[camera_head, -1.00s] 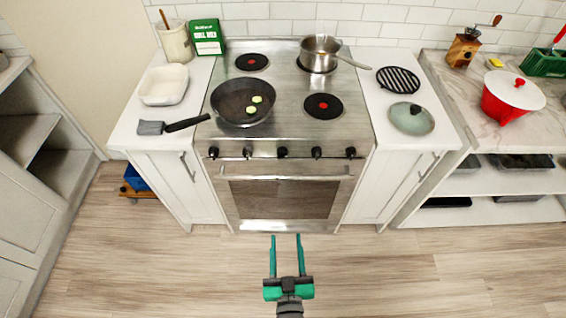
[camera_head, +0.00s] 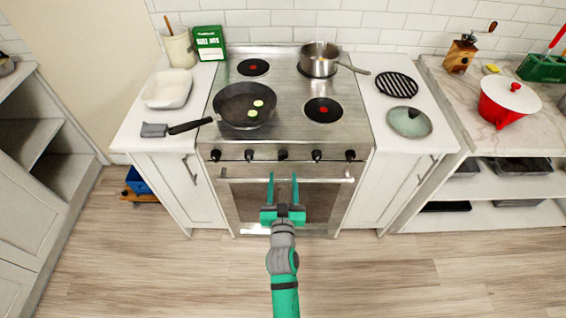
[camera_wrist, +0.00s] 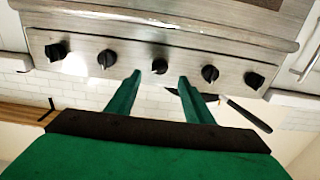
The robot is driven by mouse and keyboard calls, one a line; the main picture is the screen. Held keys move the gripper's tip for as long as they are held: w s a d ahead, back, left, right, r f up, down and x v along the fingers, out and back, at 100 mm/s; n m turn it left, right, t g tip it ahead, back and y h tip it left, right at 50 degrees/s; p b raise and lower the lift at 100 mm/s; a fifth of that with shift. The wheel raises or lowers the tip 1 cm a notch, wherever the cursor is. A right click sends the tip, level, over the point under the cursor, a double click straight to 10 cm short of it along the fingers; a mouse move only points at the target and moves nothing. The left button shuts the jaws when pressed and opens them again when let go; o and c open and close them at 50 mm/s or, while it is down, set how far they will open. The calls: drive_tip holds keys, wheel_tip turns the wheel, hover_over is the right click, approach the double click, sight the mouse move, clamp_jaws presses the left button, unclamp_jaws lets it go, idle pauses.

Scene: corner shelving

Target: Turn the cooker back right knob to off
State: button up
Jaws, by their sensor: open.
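The cooker (camera_head: 338,92) has a row of several black knobs on its front panel. The middle knob (camera_head: 283,154) sits in front of my gripper (camera_head: 282,176), which is open and empty, with its two green fingers apart. In the wrist view the fingertips (camera_wrist: 160,78) lie either side of and below the middle knob (camera_wrist: 159,66), apparently not touching it. The rightmost knob (camera_head: 350,155) and its neighbour (camera_head: 317,155) are right of my gripper. Which one is the back right knob is not marked. A saucepan (camera_head: 318,66) stands on the back right burner.
A frying pan (camera_head: 236,110) with green slices sits on the front left burner; its handle points left. The oven handle (camera_head: 322,180) runs across below the knobs. The front right burner (camera_head: 323,109) is bare. Floor in front is clear.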

sight(283, 157)
drive_tip(key=w, duration=0.5)
drive_tip(key=shift+w, duration=0.4)
drive_tip(key=shift+w+d, duration=0.1)
drive_tip(key=shift+w, duration=0.9)
drive_tip(key=shift+a, duration=0.2)
drive_tip(key=shift+s, duration=0.1)
drive_tip(key=c, duration=1)
drive_tip(key=shift+d, duration=0.1)
drive_tip(key=shift+c, duration=0.2)
